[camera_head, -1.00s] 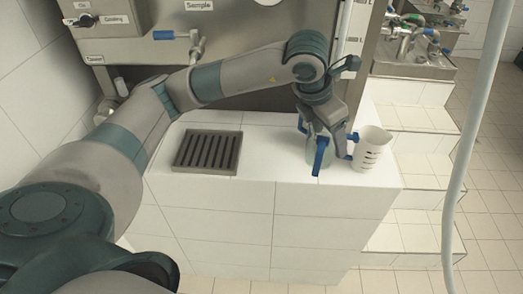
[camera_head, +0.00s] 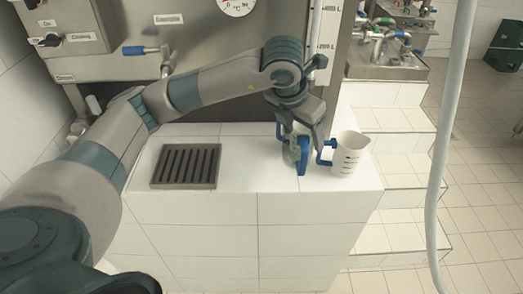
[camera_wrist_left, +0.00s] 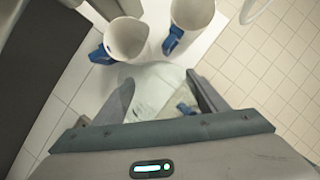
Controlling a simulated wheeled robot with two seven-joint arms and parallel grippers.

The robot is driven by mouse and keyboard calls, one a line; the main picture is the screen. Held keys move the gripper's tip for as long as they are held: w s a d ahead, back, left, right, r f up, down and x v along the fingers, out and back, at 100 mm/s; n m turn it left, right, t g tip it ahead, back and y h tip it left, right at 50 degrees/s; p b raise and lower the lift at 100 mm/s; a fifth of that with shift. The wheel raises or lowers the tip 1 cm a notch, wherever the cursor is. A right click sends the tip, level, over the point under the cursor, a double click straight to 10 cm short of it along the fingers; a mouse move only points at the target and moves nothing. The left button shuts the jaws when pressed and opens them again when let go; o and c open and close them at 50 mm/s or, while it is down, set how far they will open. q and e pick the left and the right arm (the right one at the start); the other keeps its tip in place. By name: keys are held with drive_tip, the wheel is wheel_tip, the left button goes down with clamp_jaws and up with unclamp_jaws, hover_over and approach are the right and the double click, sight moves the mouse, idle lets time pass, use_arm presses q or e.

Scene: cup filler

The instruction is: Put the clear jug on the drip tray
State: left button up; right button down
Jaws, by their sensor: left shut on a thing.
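The clear jug (camera_head: 290,152), see-through with a blue handle, stands near the right part of the white tiled counter. My left gripper (camera_head: 302,130) reaches down over it and is shut on it. In the left wrist view the clear jug (camera_wrist_left: 155,84) shows between the fingers of my left gripper (camera_wrist_left: 162,100). Its lower part is partly hidden by the gripper. The drip tray (camera_head: 183,185), a dark slatted grate in a metal frame, lies on the counter to the left, apart from the jug, with nothing on it. My right gripper is not in view.
A white jug (camera_head: 349,156) with a blue handle stands close to the right of my gripper. The left wrist view shows two white jugs (camera_wrist_left: 126,38) beside the held one. The counter between grate and jug is clear. A steel machine (camera_head: 105,60) stands behind.

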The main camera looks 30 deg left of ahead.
use_arm(q)
drive_tip(key=w+a+f+b, duration=0.1)
drive_tip(key=a+f, duration=0.5)
drive_tip(key=a, duration=0.3)
drive_tip(key=shift+w+a+b, duration=0.3)
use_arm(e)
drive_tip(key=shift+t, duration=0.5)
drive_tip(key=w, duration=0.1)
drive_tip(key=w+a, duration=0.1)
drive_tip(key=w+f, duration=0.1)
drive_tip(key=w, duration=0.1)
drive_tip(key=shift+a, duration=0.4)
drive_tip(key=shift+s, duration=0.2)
use_arm(q)
wheel_tip(320, 180, down, 4)
drive_tip(key=shift+r+b, duration=0.1)
drive_tip(key=shift+b, duration=0.5)
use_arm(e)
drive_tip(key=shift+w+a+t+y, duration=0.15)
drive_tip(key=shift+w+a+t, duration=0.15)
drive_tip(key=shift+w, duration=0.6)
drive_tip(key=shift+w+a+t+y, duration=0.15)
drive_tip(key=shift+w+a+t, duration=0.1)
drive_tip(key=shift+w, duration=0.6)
